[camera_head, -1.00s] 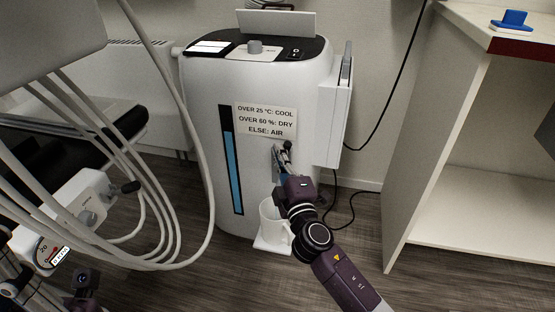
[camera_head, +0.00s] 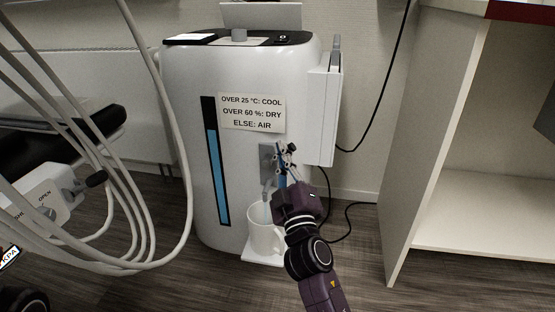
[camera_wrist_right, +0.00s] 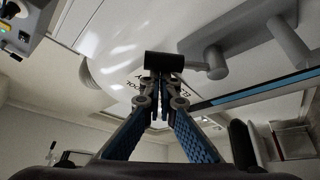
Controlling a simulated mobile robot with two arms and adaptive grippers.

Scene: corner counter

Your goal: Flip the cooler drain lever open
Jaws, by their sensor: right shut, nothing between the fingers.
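The white cooler (camera_head: 180,110) stands against the wall, with a grey drain tap (camera_head: 267,160) low on its front. The tap's plate and spout also show in the wrist view (camera_wrist_right: 235,38). My right gripper (camera_head: 284,160) is at the tap, just right of its plate, fingers pointing up. Its fingers are shut and empty in the wrist view (camera_wrist_right: 162,82). A short dark cylinder (camera_wrist_right: 165,62), which looks like the lever's grip, lies across just beyond the fingertips. Whether they touch it I cannot tell. The fingers partly hide the lever in the head view. My left gripper is out of view.
A white mug (camera_head: 262,235) stands on a small white ledge under the spout. A sign (camera_head: 251,113) is above the tap. A white side box (camera_head: 322,115) is on the cooler's right. Hoses (camera_head: 120,200) hang at left, and a shelf unit (camera_head: 480,205) is at right.

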